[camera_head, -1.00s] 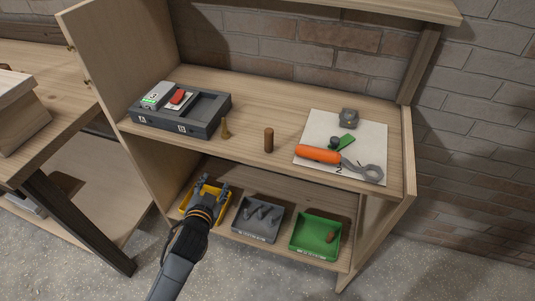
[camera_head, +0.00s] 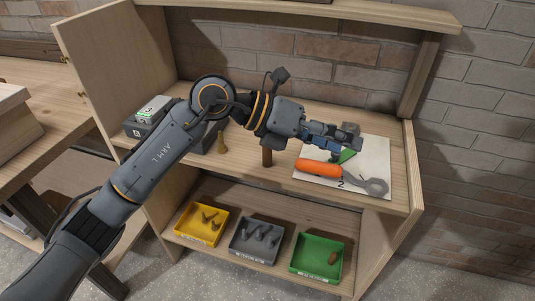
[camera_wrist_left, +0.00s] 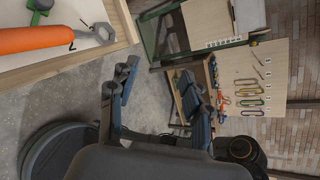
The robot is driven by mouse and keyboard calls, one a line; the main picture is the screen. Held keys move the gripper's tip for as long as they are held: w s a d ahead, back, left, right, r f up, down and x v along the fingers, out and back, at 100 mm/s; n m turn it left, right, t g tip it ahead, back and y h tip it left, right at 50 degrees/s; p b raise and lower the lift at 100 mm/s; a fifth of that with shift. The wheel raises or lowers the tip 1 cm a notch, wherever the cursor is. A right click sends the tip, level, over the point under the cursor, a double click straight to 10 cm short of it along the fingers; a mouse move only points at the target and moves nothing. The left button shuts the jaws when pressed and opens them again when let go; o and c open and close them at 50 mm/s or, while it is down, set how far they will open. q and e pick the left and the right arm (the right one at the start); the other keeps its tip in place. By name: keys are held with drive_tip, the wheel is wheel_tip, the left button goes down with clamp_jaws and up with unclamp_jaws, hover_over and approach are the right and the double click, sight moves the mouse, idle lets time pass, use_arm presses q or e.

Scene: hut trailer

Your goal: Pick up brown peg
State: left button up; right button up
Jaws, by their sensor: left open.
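A brown peg (camera_head: 267,157) stands upright on the wooden work shelf, its top partly hidden behind my left arm. Another brown peg (camera_head: 332,257) lies in the green tray (camera_head: 302,274) below. My left gripper (camera_head: 350,140) is open and empty, above the right part of the work shelf near the white sheet. It reaches past the upright peg, to the peg's right. In the left wrist view its spread fingers (camera_wrist_left: 157,90) have nothing between them, and no brown peg shows there. My right gripper is not in view.
A tan cone-like piece (camera_head: 222,144) stands left of the peg. A grey box (camera_head: 150,112) is partly hidden by my arm. An orange-handled wrench (camera_head: 318,168) lies on the white sheet (camera_head: 376,155). Yellow (camera_head: 205,236) and grey (camera_head: 246,249) trays sit on the lower shelf.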

use_arm(q)
drive_tip(key=w+a+f+t+y, duration=0.2)
drive_tip(key=w+a+f+y, duration=0.1)
drive_tip(key=w+a+y, duration=0.35)
drive_tip(key=n+t+y, duration=0.2)
drive_tip(key=y, duration=0.2)
hover_over(267, 154)
drive_tip(key=a, duration=0.1)
wheel_tip(267, 154, down, 5)
drive_tip(key=shift+s+p+x, duration=0.15)
drive_tip(key=shift+p+x, duration=0.35)
drive_tip(key=shift+x, duration=1)
drive_tip(key=shift+s+p+x, duration=0.15)
drive_tip(key=shift+p+x, duration=0.3)
drive_tip(key=shift+x, duration=1.05)
drive_tip(key=shift+a+f, duration=0.15)
drive_tip(key=c, duration=1)
